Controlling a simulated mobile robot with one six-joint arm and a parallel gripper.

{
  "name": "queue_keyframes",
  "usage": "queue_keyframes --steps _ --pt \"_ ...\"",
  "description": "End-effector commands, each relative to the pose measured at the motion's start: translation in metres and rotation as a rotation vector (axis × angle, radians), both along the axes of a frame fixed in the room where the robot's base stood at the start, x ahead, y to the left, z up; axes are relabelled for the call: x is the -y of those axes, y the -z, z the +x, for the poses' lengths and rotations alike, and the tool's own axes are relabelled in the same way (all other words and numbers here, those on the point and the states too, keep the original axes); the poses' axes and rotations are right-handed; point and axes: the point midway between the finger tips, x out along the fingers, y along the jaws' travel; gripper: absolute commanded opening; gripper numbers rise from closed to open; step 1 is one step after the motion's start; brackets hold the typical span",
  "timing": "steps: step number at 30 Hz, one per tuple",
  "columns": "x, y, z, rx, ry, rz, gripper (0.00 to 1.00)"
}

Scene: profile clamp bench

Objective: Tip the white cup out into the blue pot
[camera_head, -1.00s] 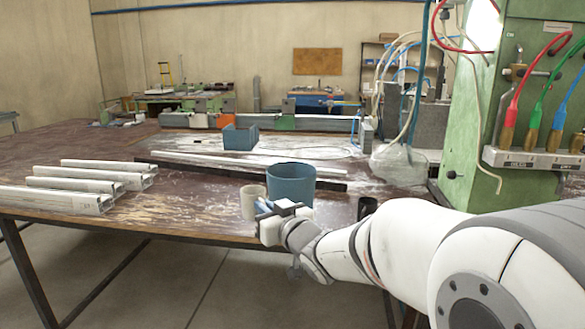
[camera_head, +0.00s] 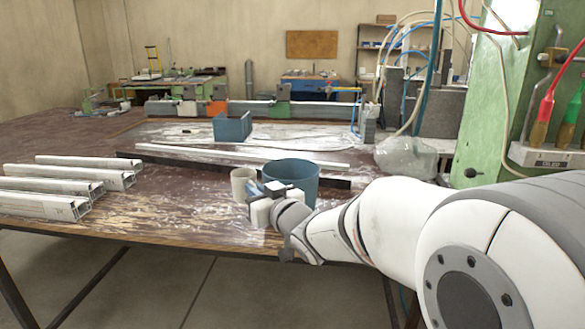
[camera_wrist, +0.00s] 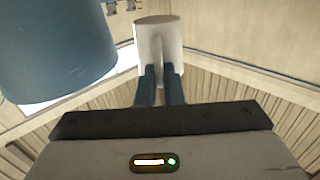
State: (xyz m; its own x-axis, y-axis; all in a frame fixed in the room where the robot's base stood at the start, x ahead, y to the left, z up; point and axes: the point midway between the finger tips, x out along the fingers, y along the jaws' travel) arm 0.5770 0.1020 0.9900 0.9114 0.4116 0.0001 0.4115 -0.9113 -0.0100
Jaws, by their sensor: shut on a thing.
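The white cup (camera_head: 243,186) stands upright in the head view, left of the blue pot (camera_head: 304,187). My gripper (camera_head: 257,190) is shut on the cup at its near side, with the jaws around what looks like its handle. In the wrist view the cup (camera_wrist: 158,42) is straight ahead of the two dark fingers (camera_wrist: 160,85). The blue pot (camera_wrist: 55,50) fills the upper left of that view. The cup's contents are hidden. My wrist covers the lower front of the pot in the head view.
Several metal profiles (camera_head: 60,185) lie on the worn table (camera_head: 150,215) at the left. A long bar (camera_head: 240,154) and a blue box (camera_head: 232,127) are behind the pot. A green machine (camera_head: 500,100) stands at the right.

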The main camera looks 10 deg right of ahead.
Motion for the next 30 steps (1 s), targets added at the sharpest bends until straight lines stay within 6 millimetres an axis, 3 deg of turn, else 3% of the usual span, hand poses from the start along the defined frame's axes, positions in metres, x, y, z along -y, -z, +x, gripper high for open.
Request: queue_keyframes --steps 15,18,26,30 --pt "0.018 -0.011 0.005 -0.075 0.010 0.164 0.00" --pt "0.021 -0.034 0.007 -0.089 0.010 0.204 0.00" --pt "0.031 -0.066 0.011 -0.138 0.011 0.310 0.00" --pt "0.047 -0.071 0.018 -0.208 0.015 0.457 0.00"
